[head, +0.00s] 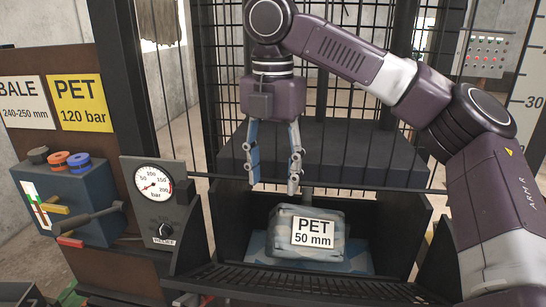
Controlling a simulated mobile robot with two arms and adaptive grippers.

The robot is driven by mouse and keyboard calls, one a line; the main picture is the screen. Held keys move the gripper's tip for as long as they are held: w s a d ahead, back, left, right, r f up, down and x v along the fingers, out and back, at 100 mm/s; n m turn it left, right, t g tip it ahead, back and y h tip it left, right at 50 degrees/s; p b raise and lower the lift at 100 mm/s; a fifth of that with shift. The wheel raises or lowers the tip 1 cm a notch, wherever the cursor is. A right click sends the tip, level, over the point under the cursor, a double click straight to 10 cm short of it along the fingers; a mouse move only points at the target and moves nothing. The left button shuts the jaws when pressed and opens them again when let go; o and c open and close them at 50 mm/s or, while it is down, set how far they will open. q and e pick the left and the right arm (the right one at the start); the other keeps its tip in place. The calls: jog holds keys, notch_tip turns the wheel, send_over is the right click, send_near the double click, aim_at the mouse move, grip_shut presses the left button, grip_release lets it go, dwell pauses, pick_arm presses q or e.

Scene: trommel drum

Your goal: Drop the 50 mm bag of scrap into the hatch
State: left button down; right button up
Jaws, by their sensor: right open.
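The bag of scrap (285,226) is a pale grey-blue bundle with a white label reading "PET 50 mm". It sits on a blue surface inside a dark open-topped bay, which looks like the hatch (399,230). My right gripper (273,184) points down above the bag, with its two fingers apart and nothing between them. The fingertips look a little above the bag's top. My left gripper is not in view.
A pressure gauge box (154,188) with a relief knob stands left of the bay. A valve block (75,199) with levers is farther left. A mesh cage (222,110) and dark block (345,150) rise behind. A slatted grate (300,284) edges the front.

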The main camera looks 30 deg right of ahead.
notch_tip(320, 180, up, 12)
dwell(0.5)
jog(key=shift+f, duration=0.1)
